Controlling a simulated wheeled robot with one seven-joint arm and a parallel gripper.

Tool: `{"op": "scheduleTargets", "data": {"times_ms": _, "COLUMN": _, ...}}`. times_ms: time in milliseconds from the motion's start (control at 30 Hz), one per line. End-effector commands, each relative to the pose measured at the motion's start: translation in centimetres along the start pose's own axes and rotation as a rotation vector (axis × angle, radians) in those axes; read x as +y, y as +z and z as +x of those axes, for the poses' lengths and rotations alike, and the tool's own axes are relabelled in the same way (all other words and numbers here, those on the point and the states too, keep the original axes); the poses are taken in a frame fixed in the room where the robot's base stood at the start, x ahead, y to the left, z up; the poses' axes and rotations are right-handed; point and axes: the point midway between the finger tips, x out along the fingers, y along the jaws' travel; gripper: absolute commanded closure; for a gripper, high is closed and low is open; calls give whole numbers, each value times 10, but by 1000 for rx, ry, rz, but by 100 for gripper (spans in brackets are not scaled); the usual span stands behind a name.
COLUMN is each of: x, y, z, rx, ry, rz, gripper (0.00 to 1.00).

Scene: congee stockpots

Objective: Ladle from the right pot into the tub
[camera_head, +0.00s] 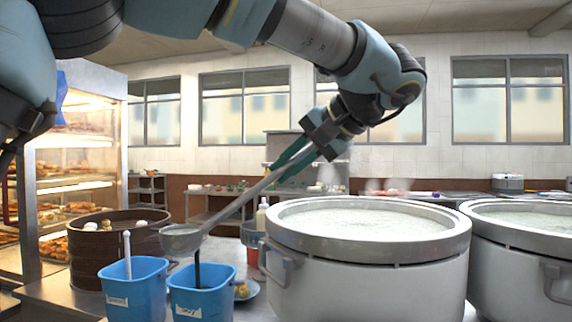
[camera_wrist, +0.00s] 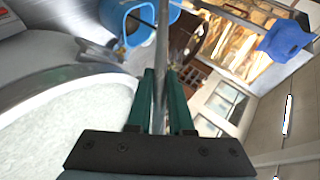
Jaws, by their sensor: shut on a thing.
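My gripper (camera_head: 292,162) is shut on the handle of a metal ladle (camera_head: 232,206). The handle slants down to the left, and the ladle bowl (camera_head: 181,238) hangs above the two blue tubs, a little behind them in the picture. Pale stuff shows in the bowl. The left blue tub (camera_head: 136,296) and right blue tub (camera_head: 201,300) stand side by side. Two large pots of pale congee stand to the right: the nearer pot (camera_head: 350,285) and the right pot (camera_head: 515,275). In the wrist view, the ladle handle (camera_wrist: 161,60) runs between the green fingers; its bowl is not clear there.
A white handle (camera_head: 127,250) stands in the left tub and a dark handle (camera_head: 197,268) in the right one. A brown steamer (camera_head: 100,262) with buns stands behind left. A bottle (camera_head: 261,216) stands beside the nearer pot. A lit food cabinet (camera_head: 75,165) is at far left.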

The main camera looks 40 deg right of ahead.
Motion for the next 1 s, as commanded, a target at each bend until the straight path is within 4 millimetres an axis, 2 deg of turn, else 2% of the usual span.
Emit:
{"op": "scheduleTargets", "data": {"times_ms": 33, "x": 8, "y": 2, "z": 6, "rx": 0, "ry": -1, "rz": 0, "gripper": 100}}
{"op": "scheduleTargets", "data": {"times_ms": 1000, "x": 89, "y": 27, "z": 63, "rx": 0, "ry": 0, "rz": 0, "gripper": 100}}
